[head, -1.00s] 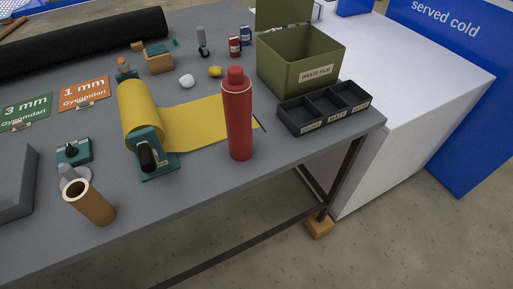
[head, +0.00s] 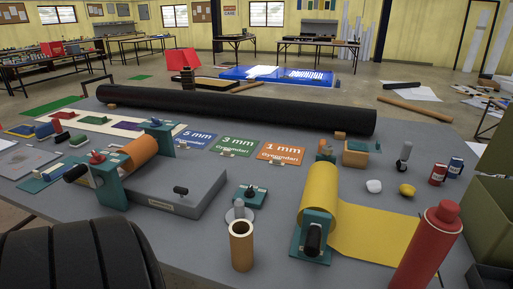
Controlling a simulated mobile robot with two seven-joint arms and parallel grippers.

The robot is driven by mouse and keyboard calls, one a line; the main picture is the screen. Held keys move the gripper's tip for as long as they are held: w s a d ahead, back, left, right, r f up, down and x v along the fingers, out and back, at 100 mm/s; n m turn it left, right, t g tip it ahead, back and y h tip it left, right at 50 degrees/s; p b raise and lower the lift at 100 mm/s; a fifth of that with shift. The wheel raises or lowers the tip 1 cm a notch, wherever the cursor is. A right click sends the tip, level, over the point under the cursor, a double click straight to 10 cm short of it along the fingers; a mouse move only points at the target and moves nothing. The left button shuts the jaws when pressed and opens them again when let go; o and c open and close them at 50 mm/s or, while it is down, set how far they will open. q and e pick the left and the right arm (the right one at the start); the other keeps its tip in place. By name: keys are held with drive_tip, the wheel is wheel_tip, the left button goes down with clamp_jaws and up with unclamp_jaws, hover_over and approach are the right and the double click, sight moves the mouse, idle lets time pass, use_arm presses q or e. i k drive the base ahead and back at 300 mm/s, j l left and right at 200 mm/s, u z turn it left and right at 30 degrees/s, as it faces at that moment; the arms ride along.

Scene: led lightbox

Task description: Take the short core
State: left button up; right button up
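A short brown cardboard core (head: 241,246) stands upright on the grey table near its front edge, its hollow end facing up. A round grey base with a short upright peg (head: 239,210) is just behind it, partly hidden by the core. Neither of my grippers can be made out in the head view, so nothing is seen touching the core.
A yellow film roll (head: 318,195) on a teal stand and a red bottle (head: 428,252) stand to the right. A grey block (head: 165,195) and an orange roll (head: 139,157) are to the left. A long black roll (head: 240,110) lies behind. Bare tabletop surrounds the core's front.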

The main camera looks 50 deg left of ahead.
sight(242, 230)
drive_tip(key=u, duration=1.8)
